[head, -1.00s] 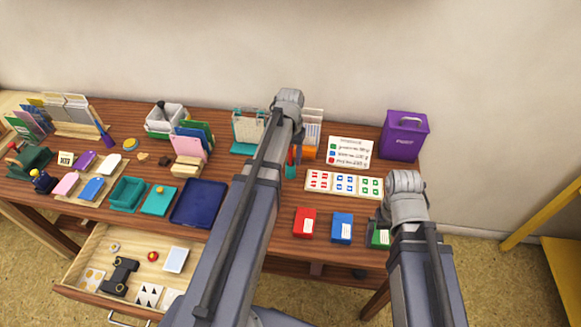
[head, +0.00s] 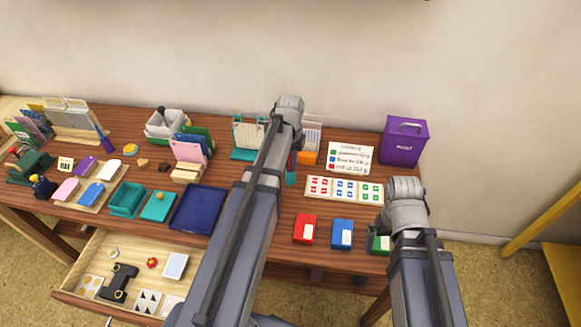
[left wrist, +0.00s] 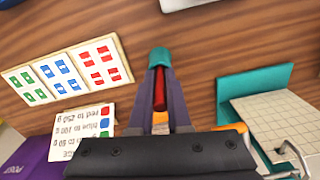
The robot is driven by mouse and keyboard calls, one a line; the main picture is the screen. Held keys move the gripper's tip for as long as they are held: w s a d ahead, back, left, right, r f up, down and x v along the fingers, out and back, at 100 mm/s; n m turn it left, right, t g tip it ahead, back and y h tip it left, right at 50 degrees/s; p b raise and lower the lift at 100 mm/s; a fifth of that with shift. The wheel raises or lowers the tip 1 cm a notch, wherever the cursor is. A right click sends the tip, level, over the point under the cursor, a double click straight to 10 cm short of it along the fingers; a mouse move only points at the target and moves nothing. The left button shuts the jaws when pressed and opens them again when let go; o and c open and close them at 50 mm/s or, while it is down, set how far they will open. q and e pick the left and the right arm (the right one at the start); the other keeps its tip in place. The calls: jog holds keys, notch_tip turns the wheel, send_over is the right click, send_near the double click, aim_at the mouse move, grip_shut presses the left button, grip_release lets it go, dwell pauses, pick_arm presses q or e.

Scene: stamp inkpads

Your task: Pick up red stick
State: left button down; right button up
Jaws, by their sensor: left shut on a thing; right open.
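The red stick (left wrist: 160,90) shows in the left wrist view between the two dark fingers of my left gripper (left wrist: 160,88), which is shut on it. A teal piece (left wrist: 159,57) is at its far end; I cannot tell whether the stick is still inside it. In the head view a bit of the red stick (head: 293,160) shows beside my left arm, above the teal piece (head: 291,178). My left arm hides the left gripper there. My right arm reaches over the desk's right end, but its gripper fingers are hidden.
A stamp card (head: 344,189), a price sign (head: 350,157) and a purple box (head: 404,142) are to the right. Red (head: 304,229), blue (head: 341,233) and green (head: 378,242) boxes lie in front. A teal stand (left wrist: 255,85) is close beside the gripper. A drawer (head: 135,250) is open at left.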

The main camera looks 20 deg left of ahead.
dwell(0.3)
pick_arm(q)
notch_tip(320, 180, up, 10)
jog(key=p, duration=1)
pick_arm(e)
notch_tip(320, 180, up, 10)
pick_arm(q)
jog(key=c, duration=1.4)
grip_release()
grip_shut()
